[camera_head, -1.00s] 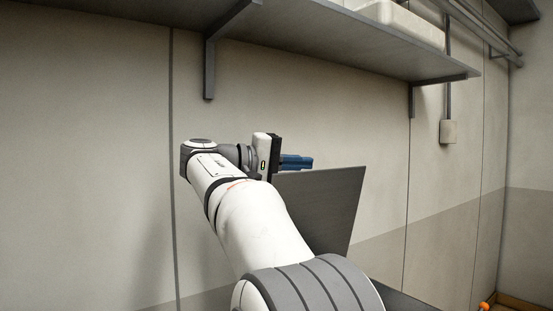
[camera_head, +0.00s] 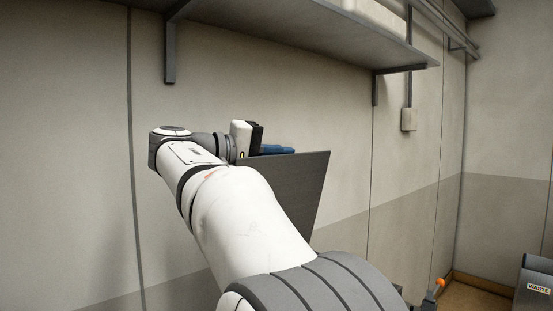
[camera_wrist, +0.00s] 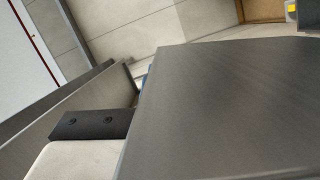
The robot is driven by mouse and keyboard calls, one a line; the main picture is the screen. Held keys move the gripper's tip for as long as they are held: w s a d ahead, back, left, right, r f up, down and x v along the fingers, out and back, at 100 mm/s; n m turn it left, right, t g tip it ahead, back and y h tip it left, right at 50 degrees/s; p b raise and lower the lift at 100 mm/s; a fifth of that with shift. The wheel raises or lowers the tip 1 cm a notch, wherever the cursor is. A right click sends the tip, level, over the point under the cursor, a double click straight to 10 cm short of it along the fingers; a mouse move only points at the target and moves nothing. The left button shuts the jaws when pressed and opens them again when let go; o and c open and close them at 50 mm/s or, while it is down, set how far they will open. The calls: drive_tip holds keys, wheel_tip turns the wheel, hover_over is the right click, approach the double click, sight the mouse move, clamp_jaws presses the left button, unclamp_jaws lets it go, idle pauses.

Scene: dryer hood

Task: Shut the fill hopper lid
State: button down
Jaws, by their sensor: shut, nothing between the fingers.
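The fill hopper lid (camera_head: 292,190) is a dark grey flat panel standing steeply raised in the head view, right of my forearm. In the wrist view the lid (camera_wrist: 235,110) fills the right half, close to the camera. My gripper (camera_head: 278,149) has blue fingers that show just above and behind the lid's top edge. The fingers are shut with nothing between them. Their lower parts are hidden by the lid, and I cannot tell whether they touch it. The hopper itself is hidden behind my arm.
A grey shelf (camera_head: 300,30) on brackets runs along the wall above my gripper. A grey bin labelled WASTE (camera_head: 536,288) stands at the far right. An orange knob (camera_head: 440,283) shows at the lower right. The wall space between shelf and lid is clear.

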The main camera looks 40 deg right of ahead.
drive_tip(key=s+f+m+b, duration=0.3)
drive_tip(key=s+b, duration=0.5)
drive_tip(key=shift+s+d+m+t+y, duration=0.3)
drive_tip(key=shift+d+y, duration=0.05)
drive_tip(key=shift+y, duration=0.05)
